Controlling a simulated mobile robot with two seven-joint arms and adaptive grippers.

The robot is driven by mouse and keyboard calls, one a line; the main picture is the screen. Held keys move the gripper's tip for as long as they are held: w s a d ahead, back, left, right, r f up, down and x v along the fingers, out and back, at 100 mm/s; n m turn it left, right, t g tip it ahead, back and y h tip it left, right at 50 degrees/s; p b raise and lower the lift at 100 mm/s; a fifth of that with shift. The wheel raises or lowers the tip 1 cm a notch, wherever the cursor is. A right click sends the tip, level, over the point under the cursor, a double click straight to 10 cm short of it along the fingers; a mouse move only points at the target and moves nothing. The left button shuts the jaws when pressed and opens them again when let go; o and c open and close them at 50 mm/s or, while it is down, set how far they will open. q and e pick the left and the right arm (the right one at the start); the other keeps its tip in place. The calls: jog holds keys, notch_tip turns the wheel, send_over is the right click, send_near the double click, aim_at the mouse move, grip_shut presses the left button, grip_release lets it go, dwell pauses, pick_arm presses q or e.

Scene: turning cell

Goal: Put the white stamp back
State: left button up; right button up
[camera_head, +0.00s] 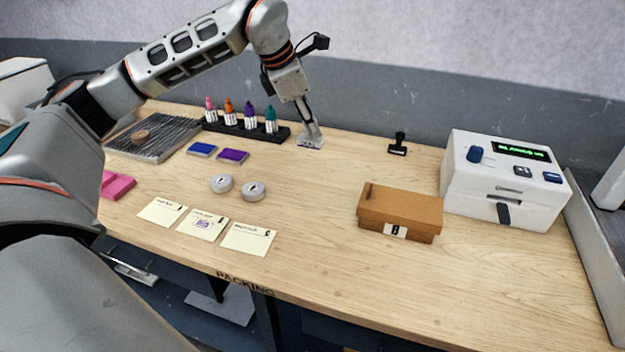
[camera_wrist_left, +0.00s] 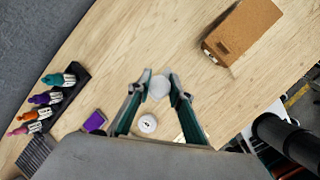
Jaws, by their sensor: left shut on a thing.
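My left gripper (camera_head: 311,128) is over the back middle of the table, pointing down, right of the bottle rack. It is shut on a small whitish thing, apparently the white stamp (camera_head: 312,142). In the left wrist view its pale round top (camera_wrist_left: 160,86) shows between the fingertips (camera_wrist_left: 160,92); its lower part is hidden there. I cannot tell whether it touches the table. A black stamp (camera_head: 398,144) stands upright farther right. My right gripper is not in view.
A black rack (camera_head: 285,134) holds several coloured bottles. A brown box (camera_head: 400,212) and white machine (camera_head: 504,179) stand right. The table's middle is clear.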

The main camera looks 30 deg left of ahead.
pick_arm(q)
notch_tip(320, 180, down, 15)
jog(key=shift+r, duration=0.1)
dwell(0.4)
jog(key=shift+f, duration=0.2)
jog(key=o, duration=0.9)
jog(key=shift+r, duration=0.1)
jog(key=shift+s+r, duration=0.1)
jog(key=shift+r, duration=0.45)
jog(key=v, duration=1.1)
jog(key=shift+r+b, duration=0.1)
jog(key=shift+b, duration=0.2)
